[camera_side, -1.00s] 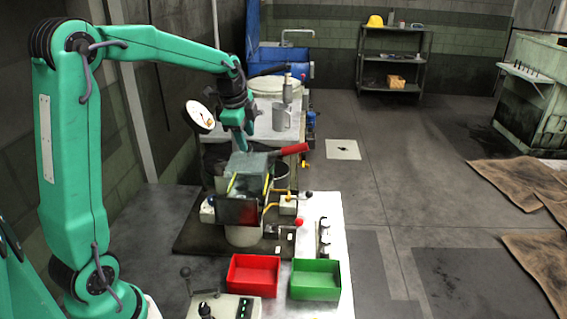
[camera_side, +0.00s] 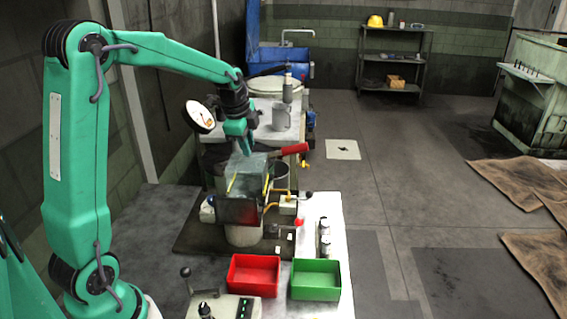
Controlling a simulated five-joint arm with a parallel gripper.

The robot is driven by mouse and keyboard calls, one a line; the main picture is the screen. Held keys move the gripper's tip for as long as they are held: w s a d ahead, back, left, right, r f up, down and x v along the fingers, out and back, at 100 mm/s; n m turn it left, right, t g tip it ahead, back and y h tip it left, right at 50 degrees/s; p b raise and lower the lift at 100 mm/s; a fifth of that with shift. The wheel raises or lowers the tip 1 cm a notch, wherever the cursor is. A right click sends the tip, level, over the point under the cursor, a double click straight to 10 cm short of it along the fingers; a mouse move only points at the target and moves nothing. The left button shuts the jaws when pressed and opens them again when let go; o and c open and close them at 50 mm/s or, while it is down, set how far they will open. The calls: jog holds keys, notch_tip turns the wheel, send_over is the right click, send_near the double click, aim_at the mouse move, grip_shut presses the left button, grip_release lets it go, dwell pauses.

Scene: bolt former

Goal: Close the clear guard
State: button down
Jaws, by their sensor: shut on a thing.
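The clear guard (camera_side: 250,176) is a see-through box-like cover with yellow edges on the bolt former (camera_side: 238,212) in the middle of the view. My gripper (camera_side: 241,152) points down at the guard's upper rear edge and is shut on it. The fingertips and the exact grip are small and partly hidden. A red-handled lever (camera_side: 291,149) sticks out to the right behind the guard. I cannot tell how far the guard is swung.
A red bin (camera_side: 254,289) and a green bin (camera_side: 316,292) stand in front of the machine. A control box (camera_side: 222,307) with a lever is at the front. A round gauge (camera_side: 200,116) is left of my gripper.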

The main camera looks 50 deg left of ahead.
aim_at(249, 162)
jog(key=shift+s+d, duration=1.3)
jog(key=shift+d, duration=0.05)
jog(key=c, duration=1.2)
grip_release()
jog(key=shift+c, duration=0.2)
jog(key=shift+r, duration=0.1)
jog(key=v, duration=0.7)
jog(key=shift+r, duration=0.3)
jog(key=shift+s, duration=0.1)
